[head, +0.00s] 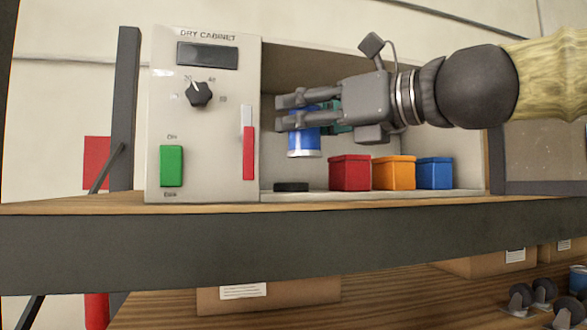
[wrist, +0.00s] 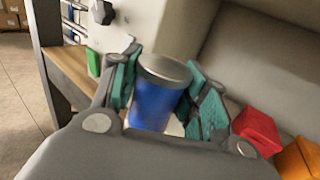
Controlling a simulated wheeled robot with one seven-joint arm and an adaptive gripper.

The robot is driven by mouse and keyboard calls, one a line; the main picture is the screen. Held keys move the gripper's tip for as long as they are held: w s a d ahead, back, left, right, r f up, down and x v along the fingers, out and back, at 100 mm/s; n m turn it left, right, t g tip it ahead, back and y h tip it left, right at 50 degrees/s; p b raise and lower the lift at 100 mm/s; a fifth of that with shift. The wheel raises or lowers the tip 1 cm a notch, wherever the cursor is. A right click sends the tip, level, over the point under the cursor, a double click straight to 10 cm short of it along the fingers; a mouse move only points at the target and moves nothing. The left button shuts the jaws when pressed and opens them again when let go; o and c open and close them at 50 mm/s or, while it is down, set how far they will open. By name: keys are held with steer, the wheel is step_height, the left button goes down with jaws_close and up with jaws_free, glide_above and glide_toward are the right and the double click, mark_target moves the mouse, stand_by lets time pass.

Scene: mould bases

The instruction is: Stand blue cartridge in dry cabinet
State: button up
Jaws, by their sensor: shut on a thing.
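The blue cartridge (head: 304,140) has silver ends and is upright between the fingers of my gripper (head: 292,112). My gripper is shut on it and holds it in the open chamber of the dry cabinet (head: 205,70), above the chamber floor. In the wrist view the cartridge (wrist: 156,98) sits between the teal finger pads of my gripper (wrist: 160,85), its grey top facing the camera. A flat black disc (head: 291,187) lies on the chamber floor, below and slightly left of the cartridge. The gripper's fingers hide the cartridge's upper part in the head view.
A red bin (head: 350,173), an orange bin (head: 394,173) and a blue bin (head: 434,173) stand in a row on the chamber floor, right of the disc. The control panel with dial and green switch (head: 172,166) bounds the chamber's left. The wooden shelf edge (head: 250,209) runs in front.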

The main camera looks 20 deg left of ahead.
steer(key=shift+a+r, duration=0.25)
steer(key=shift+a, duration=0.05)
steer(key=w+a+p, duration=0.1)
steer(key=w, duration=0.3)
steer(key=w+a+f+p, duration=0.1)
steer(key=w+a, duration=0.1)
steer(key=w, duration=0.2)
steer(key=w+a+p, duration=0.1)
steer(key=w+p, duration=0.1)
steer(key=w, duration=0.1)
steer(key=shift+w+a+f, duration=0.35)
steer(key=shift+w+a, duration=0.15)
steer(key=shift+a, duration=0.25)
